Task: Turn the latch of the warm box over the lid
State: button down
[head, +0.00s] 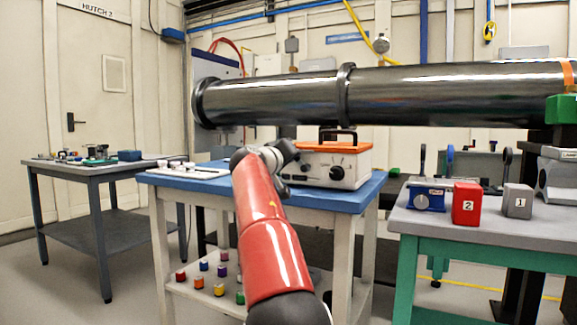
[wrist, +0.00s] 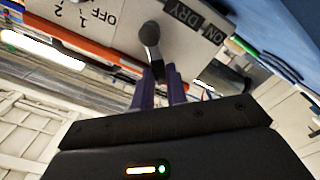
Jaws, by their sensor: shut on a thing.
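The warm box (head: 322,167) is a white box with an orange lid (head: 332,148) and a black carry handle (head: 337,137), standing on the blue table. The lid looks down on the box. In the wrist view the box's pale front (wrist: 110,22) shows labels, and an orange strip of the lid (wrist: 85,57) crosses beside it. In the head view my gripper (head: 284,158) is at the box's left; the latch cannot be made out there.
A long dark pipe (head: 270,96) runs above and behind the box. A dial (head: 337,173) is on the box front. White pieces (head: 190,168) lie at the table's left. A grey-topped bench (head: 460,226) at right bears a red block (head: 467,204) and a grey block (head: 517,200).

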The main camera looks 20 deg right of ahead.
jog(key=m, duration=0.1)
jog(key=s+m+b, duration=0.1)
jog(key=m, duration=0.1)
jog(key=shift+d+r+m, duration=0.2)
jog(key=shift+d+m, duration=0.1)
jog(key=shift+d, duration=0.1)
jog(key=shift+s+d+r+m+b, duration=0.1)
jog(key=shift+s+d+m+b, duration=0.15)
jog(key=shift+m, duration=0.45)
jog(key=shift+s+d+r+m+b, duration=0.15)
jog(key=shift+m+b, duration=0.15)
jog(key=shift+m, duration=0.4)
jog(key=shift+s+d+m+b, duration=0.1)
jog(key=shift+s+m+b, duration=0.15)
jog(key=shift+m, duration=0.45)
jog(key=c, duration=1.4)
grip_release()
jog(key=shift+r, duration=0.1)
jog(key=shift+s+a+b, duration=0.25)
jog(key=shift+a+b, duration=0.2)
jog(key=shift+b, duration=0.05)
jog(key=b, duration=0.2)
send_near(307, 152)
jog(key=shift+v, duration=1.2)
